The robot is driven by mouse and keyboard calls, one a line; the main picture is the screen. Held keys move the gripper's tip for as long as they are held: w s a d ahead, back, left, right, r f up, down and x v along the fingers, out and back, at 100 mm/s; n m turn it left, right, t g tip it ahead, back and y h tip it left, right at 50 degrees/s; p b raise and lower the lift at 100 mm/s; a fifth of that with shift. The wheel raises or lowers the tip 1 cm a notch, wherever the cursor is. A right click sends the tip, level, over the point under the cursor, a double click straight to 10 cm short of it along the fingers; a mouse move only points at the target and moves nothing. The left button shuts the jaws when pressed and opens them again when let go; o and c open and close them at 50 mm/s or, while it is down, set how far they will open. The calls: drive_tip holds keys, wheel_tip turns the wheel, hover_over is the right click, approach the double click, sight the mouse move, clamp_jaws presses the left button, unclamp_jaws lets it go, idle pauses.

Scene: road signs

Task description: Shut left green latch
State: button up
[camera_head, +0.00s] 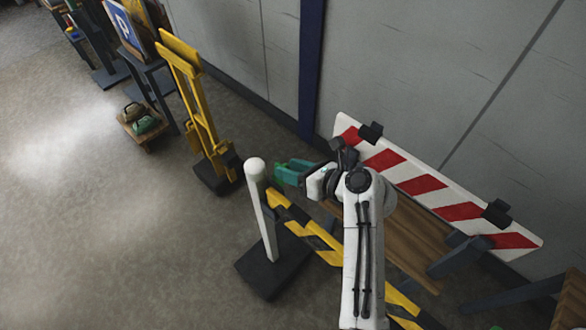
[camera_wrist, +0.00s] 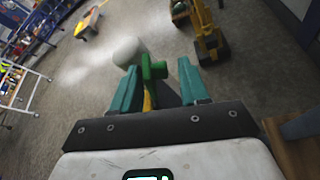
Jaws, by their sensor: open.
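A green latch (camera_wrist: 153,70) shows in the wrist view beside the white round-topped post (camera_wrist: 130,52). The post also shows in the head view (camera_head: 262,205), upright on a dark base. My gripper (camera_wrist: 159,66) has teal fingers spread apart, one on each side of the latch. No firm contact can be made out. In the head view my gripper (camera_head: 284,173) is just right of the post's top, above the yellow-and-black striped bar (camera_head: 305,230). The latch cannot be told apart from the teal fingers there.
A red-and-white striped board (camera_head: 440,190) stands along the wall at right, above a wooden plank (camera_head: 415,235). A yellow stand (camera_head: 197,110) is beyond the post. A low wooden stool (camera_head: 148,133) holds small items. The floor at left is clear.

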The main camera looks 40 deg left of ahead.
drive_tip(key=shift+d, duration=0.1)
clamp_jaws()
drive_tip(key=shift+r, duration=0.1)
drive_tip(key=shift+r+t+p, duration=0.1)
drive_tip(key=shift+t+p, duration=0.2)
drive_tip(key=shift+p, duration=0.25)
drive_tip(key=shift+n+p, duration=0.3)
drive_tip(key=shift+p, duration=0.05)
